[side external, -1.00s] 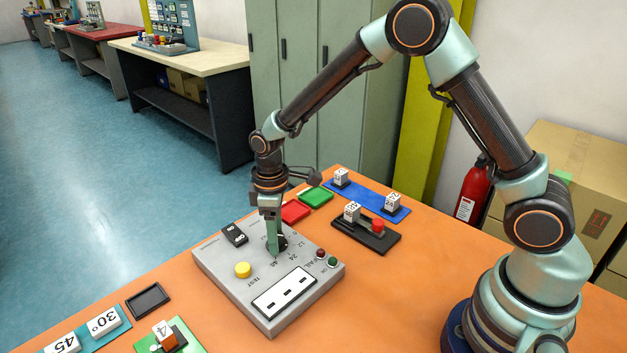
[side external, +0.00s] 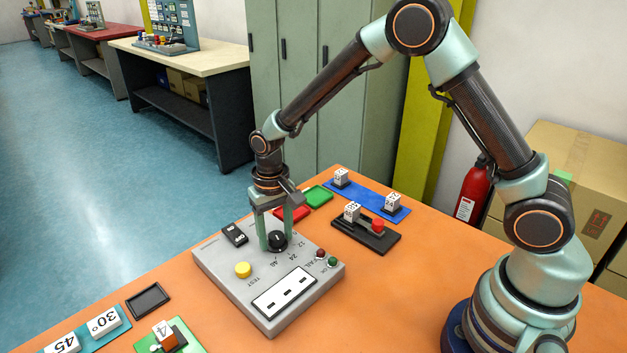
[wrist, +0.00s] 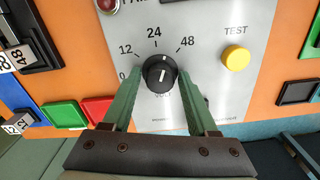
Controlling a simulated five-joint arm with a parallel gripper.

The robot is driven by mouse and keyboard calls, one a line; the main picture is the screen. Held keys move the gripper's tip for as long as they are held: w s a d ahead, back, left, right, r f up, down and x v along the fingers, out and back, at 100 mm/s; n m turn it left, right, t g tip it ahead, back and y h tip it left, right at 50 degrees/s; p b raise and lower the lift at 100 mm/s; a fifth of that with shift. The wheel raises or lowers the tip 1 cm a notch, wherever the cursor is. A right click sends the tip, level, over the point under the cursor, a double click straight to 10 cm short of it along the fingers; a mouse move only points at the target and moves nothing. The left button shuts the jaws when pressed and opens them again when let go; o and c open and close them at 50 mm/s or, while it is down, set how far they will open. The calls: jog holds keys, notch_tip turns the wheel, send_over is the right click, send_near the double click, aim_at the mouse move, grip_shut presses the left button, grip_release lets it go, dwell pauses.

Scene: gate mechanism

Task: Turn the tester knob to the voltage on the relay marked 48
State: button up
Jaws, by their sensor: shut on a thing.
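The tester (side external: 215,262) is a grey box with a black round knob (side external: 278,241). The knob also shows in the wrist view (wrist: 160,74), with printed marks 0, 12, 24 and 48 around it. Its white pointer line points nearly straight up in that view, seemingly between 24 and 48. My gripper (wrist: 160,80) is shut on the knob, one green finger on each side; it also shows in the side view (side external: 275,238). The relay marked 48 (wrist: 20,57) is a white block in a black holder, seen at the wrist view's left edge and in the side view (side external: 352,211).
The tester has a yellow TEST button (side external: 243,270), a white slotted panel (side external: 285,293) and small red and green lamps. Red (side external: 292,213) and green (side external: 318,196) trays lie behind it. A blue mat (side external: 366,196) carries more white blocks.

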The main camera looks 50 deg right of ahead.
aim_at(276, 234)
jog(key=shift+r+m, duration=0.1)
jog(key=shift+m, duration=2.2)
jog(key=o, duration=1.1)
notch_tip(276, 234, up, 12)
